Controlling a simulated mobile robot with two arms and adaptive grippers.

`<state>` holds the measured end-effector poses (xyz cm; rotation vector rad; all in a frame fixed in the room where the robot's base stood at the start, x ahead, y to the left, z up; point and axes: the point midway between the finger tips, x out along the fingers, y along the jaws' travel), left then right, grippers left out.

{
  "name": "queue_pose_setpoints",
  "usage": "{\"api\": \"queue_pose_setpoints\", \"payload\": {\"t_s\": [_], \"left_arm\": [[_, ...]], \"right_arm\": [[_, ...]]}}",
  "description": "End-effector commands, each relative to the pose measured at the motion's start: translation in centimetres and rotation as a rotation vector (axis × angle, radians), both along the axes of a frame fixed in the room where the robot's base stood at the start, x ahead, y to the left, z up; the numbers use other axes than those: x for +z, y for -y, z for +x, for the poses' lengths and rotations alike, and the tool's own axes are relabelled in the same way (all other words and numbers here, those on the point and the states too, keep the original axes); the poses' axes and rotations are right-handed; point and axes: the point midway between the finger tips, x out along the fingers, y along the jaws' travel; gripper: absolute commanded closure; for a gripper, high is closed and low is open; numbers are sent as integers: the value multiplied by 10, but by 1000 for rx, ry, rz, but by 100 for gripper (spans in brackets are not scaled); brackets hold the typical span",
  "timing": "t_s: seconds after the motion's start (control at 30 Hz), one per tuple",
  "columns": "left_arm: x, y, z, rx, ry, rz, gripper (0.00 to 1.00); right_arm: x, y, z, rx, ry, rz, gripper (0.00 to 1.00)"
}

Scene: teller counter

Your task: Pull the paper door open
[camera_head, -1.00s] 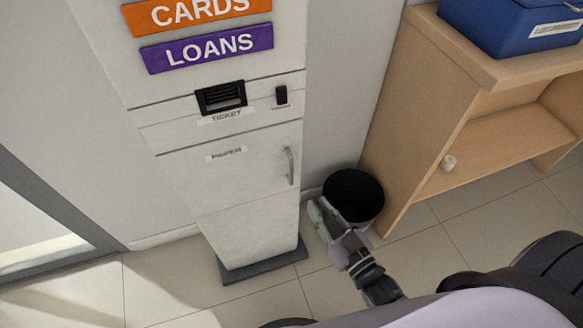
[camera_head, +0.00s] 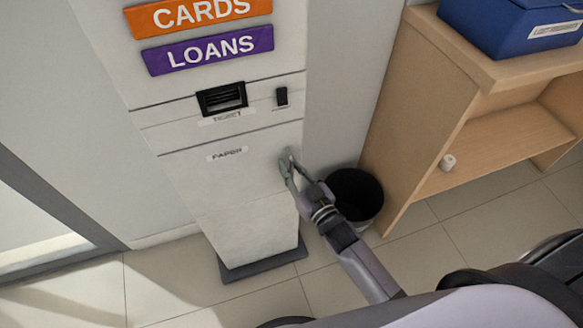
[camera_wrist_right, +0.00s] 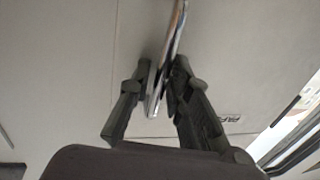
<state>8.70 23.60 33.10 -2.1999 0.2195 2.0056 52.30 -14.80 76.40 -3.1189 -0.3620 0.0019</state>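The paper door (camera_head: 235,180) is the white panel under the "PAPER" label on the kiosk front. It looks closed and flush. Its upright metal handle (camera_wrist_right: 172,40) is at the door's right edge; in the head view my fingers mostly cover it. My right gripper (camera_head: 288,165) is at the handle. In the right wrist view its two dark fingers (camera_wrist_right: 162,85) stand close on either side of the handle's end and look shut on it. The label shows partly at the right of that view. My left gripper is not in view.
A black bin (camera_head: 355,193) stands on the floor right of the kiosk, partly behind my right arm. A wooden shelf unit (camera_head: 420,120) with a blue box (camera_head: 505,25) is farther right. The kiosk's dark base (camera_head: 262,263) juts out. Floor in front is clear.

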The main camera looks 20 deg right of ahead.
Motion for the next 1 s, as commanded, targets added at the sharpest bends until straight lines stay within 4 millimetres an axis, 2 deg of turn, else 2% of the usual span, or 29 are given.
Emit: {"api": "queue_pose_setpoints", "payload": {"t_s": [0.07, 0.37, 1.0], "left_arm": [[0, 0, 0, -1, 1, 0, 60], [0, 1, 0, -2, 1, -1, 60], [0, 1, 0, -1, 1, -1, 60]], "right_arm": [[0, 0, 0, 0, 0, 0, 82], [0, 0, 0, 0, 1, 0, 100], [0, 0, 0, 0, 1, 0, 100]]}}
